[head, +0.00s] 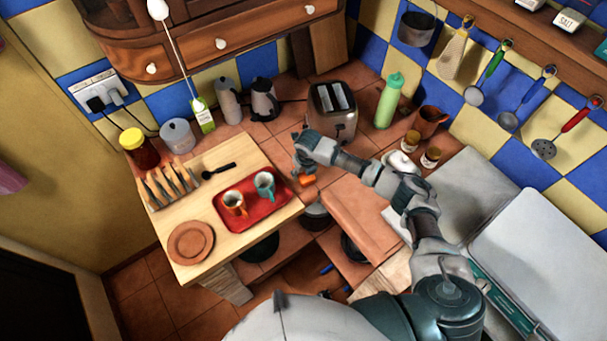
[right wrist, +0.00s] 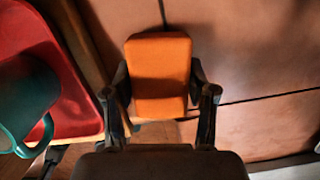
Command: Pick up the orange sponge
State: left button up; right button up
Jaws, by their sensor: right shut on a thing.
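The orange sponge (right wrist: 158,75) is a small block between the two fingers of my right gripper (right wrist: 160,90) in the right wrist view. The fingers press on its left and right sides. In the head view a bit of the sponge (head: 308,181) shows below my right gripper (head: 303,170), near the right edge of the wooden board. The tiled counter lies behind the sponge; I cannot tell whether the sponge touches it. My left gripper is not in view.
An open gap lies below the counter edge.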

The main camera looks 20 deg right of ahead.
notch_tip(320, 180, up, 3)
jog(key=shift+w+f, duration=0.1)
jog(key=s+a+r, duration=0.1)
jog(key=s+a, duration=0.1)
jog(key=s, duration=1.4)
jog(key=shift+a+r, duration=0.25)
jog(key=shift+a, duration=0.05)
